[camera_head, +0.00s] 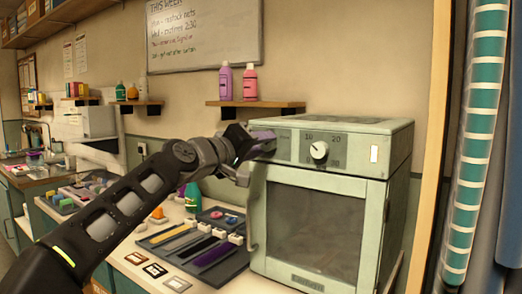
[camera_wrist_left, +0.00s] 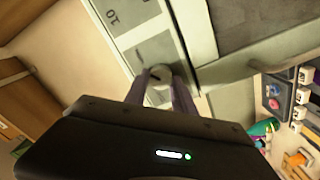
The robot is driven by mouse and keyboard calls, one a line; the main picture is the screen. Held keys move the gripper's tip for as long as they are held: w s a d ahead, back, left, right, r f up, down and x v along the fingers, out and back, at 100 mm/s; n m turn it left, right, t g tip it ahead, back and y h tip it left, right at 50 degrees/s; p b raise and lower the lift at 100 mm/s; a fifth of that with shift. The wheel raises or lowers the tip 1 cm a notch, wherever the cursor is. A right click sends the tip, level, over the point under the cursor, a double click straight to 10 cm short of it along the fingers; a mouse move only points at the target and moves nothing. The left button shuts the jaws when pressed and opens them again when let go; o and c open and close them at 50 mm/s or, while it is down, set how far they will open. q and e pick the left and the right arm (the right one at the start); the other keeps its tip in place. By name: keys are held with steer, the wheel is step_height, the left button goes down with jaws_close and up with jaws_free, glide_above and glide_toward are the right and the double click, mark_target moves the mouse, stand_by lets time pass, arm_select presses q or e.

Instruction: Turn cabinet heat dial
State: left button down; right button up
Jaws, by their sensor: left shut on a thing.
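The pale green cabinet (camera_head: 330,200) stands at the right end of the counter with its door shut. On its top front panel a white dial (camera_head: 319,151) shows, with a 10 and a 20 printed above it. My left gripper (camera_head: 268,142) is at the panel's left part and hides what is there in the head view. My right gripper is in neither view.
The long door handle (camera_head: 252,215) runs down the door's left side, below my gripper. A dark tray (camera_head: 195,245) of tools lies left of the cabinet, with a green bottle (camera_head: 192,197) behind it. A shelf (camera_head: 256,104) with two bottles is above.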

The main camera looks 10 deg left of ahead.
arm_select(q)
steer(key=shift+f+m, duration=0.1)
steer(key=shift+m, duration=0.6)
steer(key=c, duration=1)
jaws_free()
steer(key=shift+c, duration=0.2)
steer(key=shift+s, duration=0.1)
steer(key=b+v, duration=0.2)
steer(key=v, duration=0.5)
steer(key=shift+s+b, duration=0.3)
steer(key=shift+b, duration=0.1)
steer(key=shift+a, duration=0.1)
